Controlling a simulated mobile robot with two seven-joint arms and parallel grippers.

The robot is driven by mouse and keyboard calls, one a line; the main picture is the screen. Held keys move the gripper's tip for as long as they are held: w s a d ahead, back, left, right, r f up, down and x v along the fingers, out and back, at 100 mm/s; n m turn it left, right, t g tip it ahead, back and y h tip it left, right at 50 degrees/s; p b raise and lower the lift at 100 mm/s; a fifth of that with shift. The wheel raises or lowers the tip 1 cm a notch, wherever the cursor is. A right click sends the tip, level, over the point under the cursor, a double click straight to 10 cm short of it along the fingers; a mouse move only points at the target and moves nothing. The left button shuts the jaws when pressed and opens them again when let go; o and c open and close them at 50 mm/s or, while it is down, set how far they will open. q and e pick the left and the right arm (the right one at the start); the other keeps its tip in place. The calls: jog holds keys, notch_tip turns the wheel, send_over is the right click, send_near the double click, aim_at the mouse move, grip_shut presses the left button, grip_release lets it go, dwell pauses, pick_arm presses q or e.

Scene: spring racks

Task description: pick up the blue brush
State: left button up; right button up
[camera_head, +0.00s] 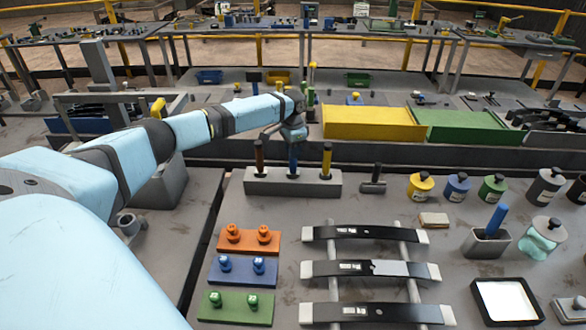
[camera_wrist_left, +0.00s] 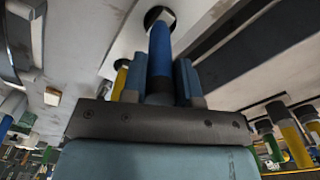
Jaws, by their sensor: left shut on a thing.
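The blue brush (camera_head: 293,158) stands upright in the middle hole of a light grey block (camera_head: 262,184). My left gripper (camera_head: 293,134) is over the block from above, shut on the upper part of the brush handle. In the left wrist view the blue handle (camera_wrist_left: 160,48) lies between the two fingers (camera_wrist_left: 160,82) and its far end meets a dark hole. The brush's lower end is hidden in the block. My right gripper is not in view.
A brown-handled brush (camera_head: 259,156) and a yellow-handled brush (camera_head: 326,158) stand in the same block on either side. A grey cup (camera_head: 484,246) with another blue handle stands at right. Black spring bars (camera_head: 365,232) lie in front; yellow and green bins (camera_head: 374,123) stand behind.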

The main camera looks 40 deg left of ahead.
pick_arm(q)
jog(key=shift+r, duration=0.45)
notch_tip(320, 180, up, 19)
jog(key=b, duration=0.1)
jog(key=shift+b, duration=0.4)
jog(key=shift+r, duration=0.1)
dwell(1.1)
